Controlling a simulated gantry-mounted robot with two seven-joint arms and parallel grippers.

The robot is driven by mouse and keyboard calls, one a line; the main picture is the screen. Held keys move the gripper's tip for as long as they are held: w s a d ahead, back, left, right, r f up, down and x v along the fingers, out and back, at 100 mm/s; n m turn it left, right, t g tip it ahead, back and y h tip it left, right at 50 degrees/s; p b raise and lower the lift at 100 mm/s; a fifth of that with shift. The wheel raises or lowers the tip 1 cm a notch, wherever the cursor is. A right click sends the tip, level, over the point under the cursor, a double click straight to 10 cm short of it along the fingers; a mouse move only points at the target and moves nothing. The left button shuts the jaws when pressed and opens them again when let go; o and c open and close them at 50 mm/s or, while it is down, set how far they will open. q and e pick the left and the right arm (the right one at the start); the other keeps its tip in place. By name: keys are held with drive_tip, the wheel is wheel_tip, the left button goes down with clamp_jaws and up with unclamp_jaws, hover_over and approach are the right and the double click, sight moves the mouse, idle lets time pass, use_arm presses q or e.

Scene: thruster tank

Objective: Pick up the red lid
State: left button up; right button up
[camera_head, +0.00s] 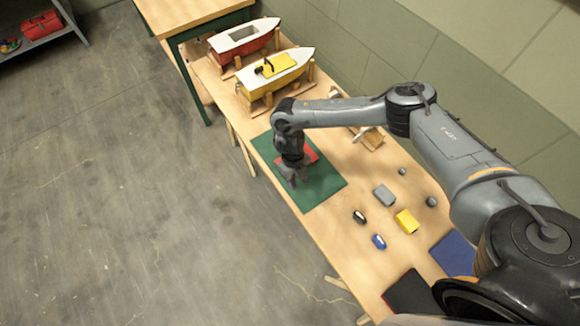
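The red lid (311,154) lies on a green mat (322,184) on the wooden table. It is partly hidden behind my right gripper. My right gripper (292,183) points down over the mat, close beside the lid's left side in the picture. Its fingers look spread apart, with nothing seen between them. I cannot tell whether it touches the lid or the mat. My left gripper is not in view.
Two model boats, one red and white (245,38) and one yellow and white (274,73), stand on wooden supports at the back. A grey block (384,195), yellow block (406,221) and small items lie right of the mat. A blue mat (452,254) lies nearer.

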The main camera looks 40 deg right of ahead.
drive_tip(key=w+d+r+t+b, duration=0.25)
drive_tip(key=w+r, duration=0.35)
drive_tip(key=w, duration=0.3)
drive_tip(key=shift+w+f, duration=0.1)
drive_tip(key=shift+f, duration=4.95)
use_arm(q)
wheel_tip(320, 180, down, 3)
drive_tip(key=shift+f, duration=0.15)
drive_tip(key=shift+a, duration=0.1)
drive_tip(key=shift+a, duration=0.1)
use_arm(e)
clamp_jaws()
